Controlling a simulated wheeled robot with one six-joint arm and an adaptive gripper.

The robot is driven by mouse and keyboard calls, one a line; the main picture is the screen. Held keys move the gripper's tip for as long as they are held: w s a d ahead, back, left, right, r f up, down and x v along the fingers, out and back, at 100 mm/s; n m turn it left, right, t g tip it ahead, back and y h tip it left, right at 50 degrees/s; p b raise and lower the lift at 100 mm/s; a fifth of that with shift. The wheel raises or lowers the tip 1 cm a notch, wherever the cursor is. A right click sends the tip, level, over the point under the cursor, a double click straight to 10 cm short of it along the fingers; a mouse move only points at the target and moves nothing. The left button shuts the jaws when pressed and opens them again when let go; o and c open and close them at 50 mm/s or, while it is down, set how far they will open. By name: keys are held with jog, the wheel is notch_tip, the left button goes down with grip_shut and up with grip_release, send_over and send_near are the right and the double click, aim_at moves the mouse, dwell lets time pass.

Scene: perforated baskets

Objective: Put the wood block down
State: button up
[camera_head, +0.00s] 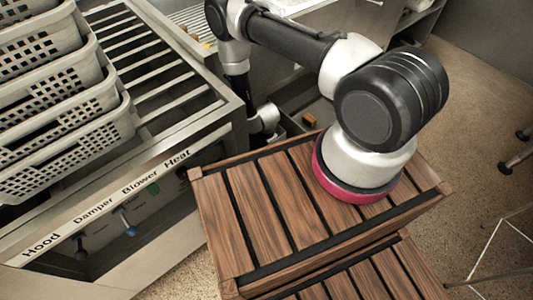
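A small orange-brown block (309,120), which looks like the wood block, shows in the gap behind the slatted wooden crate. My arm reaches up and over to the left and then bends down to a white wrist joint (264,119) just left of the block. The gripper end beyond the wrist is dark, small and partly hidden behind the crate, so its fingers cannot be made out. I cannot tell whether the block is held or rests on something.
Slatted wooden crates (258,212) fill the front middle. A metal counter (110,190) with a roller top, knobs and lettering stands left, with stacked grey perforated baskets (75,130) on it. Thin metal legs (515,160) stand at the right; speckled floor (470,110) lies open between.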

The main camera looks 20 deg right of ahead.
jog(key=shift+f, duration=0.35)
jog(key=shift+f, duration=0.2)
jog(key=o, duration=0.7)
jog(key=shift+o, duration=0.2)
notch_tip(320, 180, up, 12)
jog(key=shift+r, duration=0.2)
